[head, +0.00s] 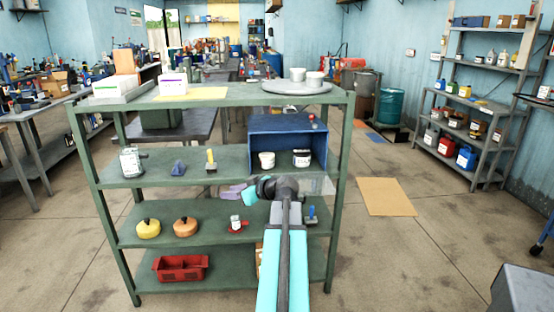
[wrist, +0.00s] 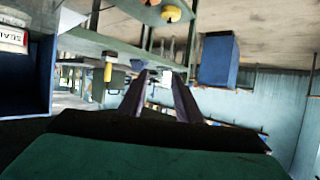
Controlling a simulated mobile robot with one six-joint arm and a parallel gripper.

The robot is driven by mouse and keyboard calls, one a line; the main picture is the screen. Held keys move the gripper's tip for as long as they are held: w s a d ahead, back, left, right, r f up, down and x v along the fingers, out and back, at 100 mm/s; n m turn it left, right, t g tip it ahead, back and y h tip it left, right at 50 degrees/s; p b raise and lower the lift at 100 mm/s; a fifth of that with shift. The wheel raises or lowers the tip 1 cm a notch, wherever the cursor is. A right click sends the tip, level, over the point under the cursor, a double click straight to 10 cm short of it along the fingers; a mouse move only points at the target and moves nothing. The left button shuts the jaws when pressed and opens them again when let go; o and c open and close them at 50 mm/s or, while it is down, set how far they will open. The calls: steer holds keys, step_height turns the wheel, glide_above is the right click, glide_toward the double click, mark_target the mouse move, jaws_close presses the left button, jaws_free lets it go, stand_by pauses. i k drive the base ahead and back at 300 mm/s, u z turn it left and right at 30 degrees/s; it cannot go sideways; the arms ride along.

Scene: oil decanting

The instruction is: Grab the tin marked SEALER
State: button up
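A blue open-fronted box (head: 262,128) sits on the upper middle shelf. Inside it stand a plain white tin (head: 266,160) and a tin with a dark label band (head: 302,158). In the wrist view, a tin with a white and red label (wrist: 12,38) is cut off at the left edge; the upside-down letters "SEAL" show on it. I cannot tell for sure which of the two tins it is. My gripper (head: 232,191) is in front of the shelf, below and left of the box, pointing left. In the wrist view its fingers (wrist: 160,85) are apart with nothing between them.
A yellow-handled tool (head: 211,160) and a white can (head: 131,161) stand left of the box. Yellow (head: 148,229) and orange (head: 185,227) lidded pots sit one shelf down. A red crate (head: 180,268) is lowest. The green rack's shelves and posts bound the space.

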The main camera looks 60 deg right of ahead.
mark_target(267, 158)
steer(key=z, duration=0.6)
steer(key=i, duration=1.3)
steer(key=z, duration=0.45)
